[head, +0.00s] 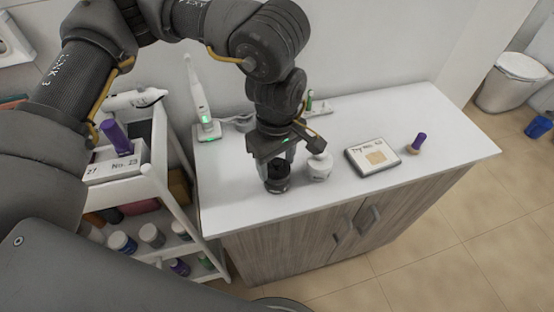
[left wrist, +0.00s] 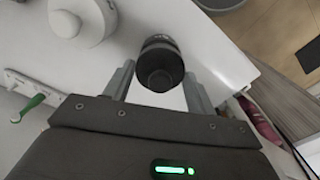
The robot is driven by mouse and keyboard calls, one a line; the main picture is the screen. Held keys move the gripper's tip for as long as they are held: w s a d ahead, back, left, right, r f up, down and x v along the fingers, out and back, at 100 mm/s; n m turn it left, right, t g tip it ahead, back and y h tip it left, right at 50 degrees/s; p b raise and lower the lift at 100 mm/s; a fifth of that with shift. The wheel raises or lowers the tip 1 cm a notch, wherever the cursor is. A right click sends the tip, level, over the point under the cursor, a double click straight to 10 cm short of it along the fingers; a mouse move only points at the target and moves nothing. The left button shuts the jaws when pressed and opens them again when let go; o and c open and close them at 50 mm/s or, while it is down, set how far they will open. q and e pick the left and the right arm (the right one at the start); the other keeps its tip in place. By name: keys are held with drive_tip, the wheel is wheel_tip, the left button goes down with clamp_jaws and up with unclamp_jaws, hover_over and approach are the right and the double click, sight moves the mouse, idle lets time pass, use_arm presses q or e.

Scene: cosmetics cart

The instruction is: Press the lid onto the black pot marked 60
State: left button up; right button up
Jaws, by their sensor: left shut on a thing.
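The black pot (head: 277,187) stands on the white counter, below my left gripper (head: 279,158); its marking cannot be read here. The black lid, with a round knob (left wrist: 160,80), shows between the two fingers in the left wrist view. My left gripper (left wrist: 158,72) is shut on the lid and points down at the pot. The lid is at the top of the pot; whether it is fully seated cannot be told. The fingers partly hide it in the head view. My right gripper is not in view.
A white pot (head: 320,168) with a knobbed lid stands close to the right of the black pot. Farther right are a framed card (head: 372,156) and a purple-handled brush (head: 418,143). A white device (head: 202,105) stands at the back left. A cart (head: 158,190) is left. The counter's front is clear.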

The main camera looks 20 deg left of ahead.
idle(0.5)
use_arm(q)
drive_tip(key=o, duration=1.4)
drive_tip(key=shift+o, duration=0.2)
drive_tip(key=shift+r, duration=0.1)
drive_tip(key=shift+r+p, duration=2.35)
drive_tip(key=shift+r, duration=1.05)
